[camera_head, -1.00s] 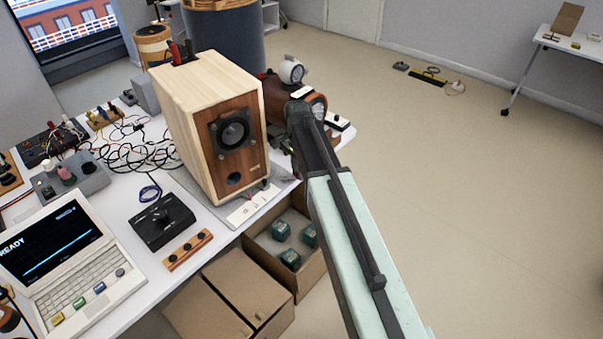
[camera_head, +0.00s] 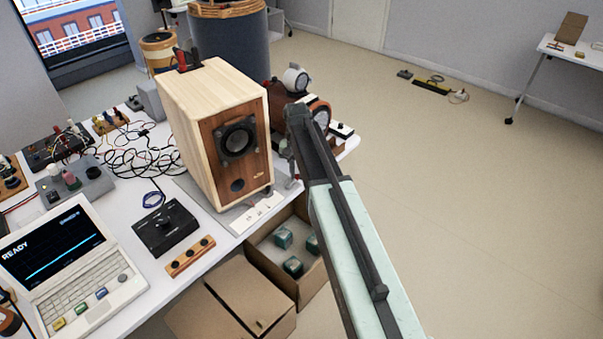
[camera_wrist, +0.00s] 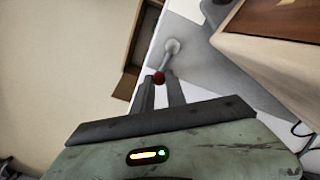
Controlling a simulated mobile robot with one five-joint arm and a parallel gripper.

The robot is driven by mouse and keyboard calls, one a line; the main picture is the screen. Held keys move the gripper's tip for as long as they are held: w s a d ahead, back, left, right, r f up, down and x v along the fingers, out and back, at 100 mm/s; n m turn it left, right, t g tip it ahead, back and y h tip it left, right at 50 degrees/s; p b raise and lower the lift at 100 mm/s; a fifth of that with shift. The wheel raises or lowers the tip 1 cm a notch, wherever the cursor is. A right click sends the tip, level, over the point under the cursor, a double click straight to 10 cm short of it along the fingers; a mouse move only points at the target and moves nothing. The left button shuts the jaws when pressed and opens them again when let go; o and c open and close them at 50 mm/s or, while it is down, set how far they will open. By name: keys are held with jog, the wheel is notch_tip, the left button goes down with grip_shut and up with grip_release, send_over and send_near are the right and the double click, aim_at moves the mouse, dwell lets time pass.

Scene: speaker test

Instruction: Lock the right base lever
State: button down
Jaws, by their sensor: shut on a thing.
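The wooden speaker (camera_head: 228,138) stands upright on a grey base plate at the table's right edge. In the wrist view, the right base lever (camera_wrist: 168,62) is a short grey rod running from a round grey pivot (camera_wrist: 172,46) to a red ball knob (camera_wrist: 158,77). My gripper (camera_wrist: 160,85) is shut on the lever at its knob end, one finger on each side. The speaker's lower edge (camera_wrist: 262,62) lies to the right of the lever. In the head view, my gripper (camera_head: 291,181) shows small beside the speaker's lower right corner, and the lever is hard to make out.
A carton (camera_head: 312,284) with green cubes stands below the table edge. A black control box (camera_head: 165,226) and a laptop (camera_head: 60,262) are on the table at left. A brown device (camera_head: 285,97) stands behind my arm. The floor at right is open.

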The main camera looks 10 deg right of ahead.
aim_at(296, 175)
jog(key=shift+s+a, duration=0.15)
jog(key=shift+a, duration=0.15)
jog(key=c, duration=1.5)
grip_release()
jog(key=shift+f, duration=0.1)
jog(key=shift+o, duration=0.7)
jog(key=shift+d, duration=0.1)
notch_tip(296, 175, up, 8)
jog(key=p, duration=0.8)
jog(key=shift+f, duration=0.1)
